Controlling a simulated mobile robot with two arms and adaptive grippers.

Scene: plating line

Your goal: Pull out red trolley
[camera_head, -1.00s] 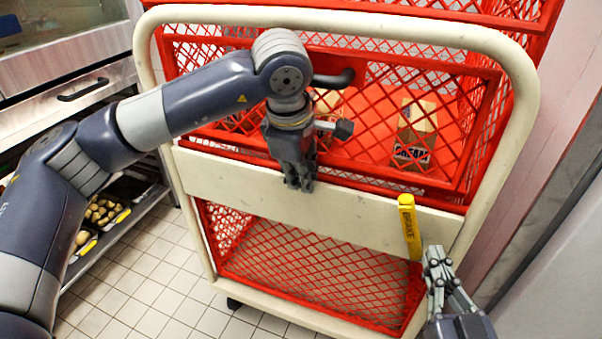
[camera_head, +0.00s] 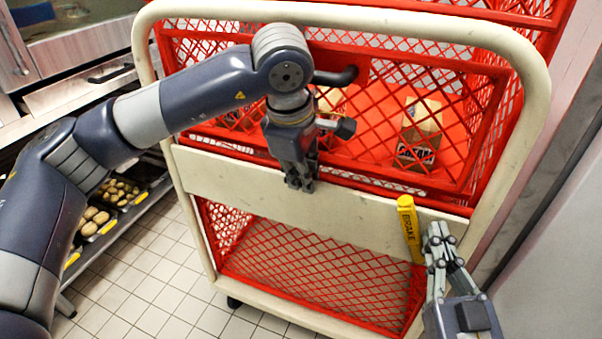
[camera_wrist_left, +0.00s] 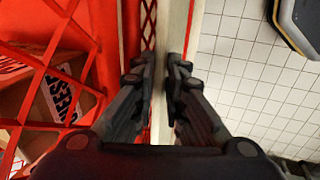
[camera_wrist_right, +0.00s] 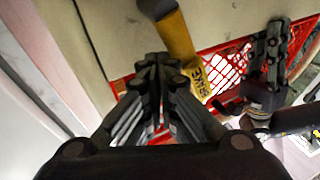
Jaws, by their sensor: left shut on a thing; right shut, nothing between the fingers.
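The red trolley (camera_head: 250,193) has red mesh baskets in a cream tubular frame with a cream panel across its front. My left gripper (camera_head: 300,183) is shut on the top edge of that panel. In the left wrist view its fingers (camera_wrist_left: 163,70) lie on both sides of the cream panel (camera_wrist_left: 178,25). My right gripper (camera_head: 436,235) is shut and empty at the panel's lower right. It is just right of the yellow brake lever (camera_head: 410,228). The lever also shows in the right wrist view (camera_wrist_right: 180,42), close beside the shut fingertips (camera_wrist_right: 160,70).
A carton (camera_head: 418,135) sits in the upper basket. At the left, a shelf (camera_head: 125,222) with trays of potatoes stands under an oven-like unit (camera_head: 75,55). A pale wall (camera_head: 560,260) is close on the right. Tiled floor (camera_head: 150,285) lies clear between shelf and trolley.

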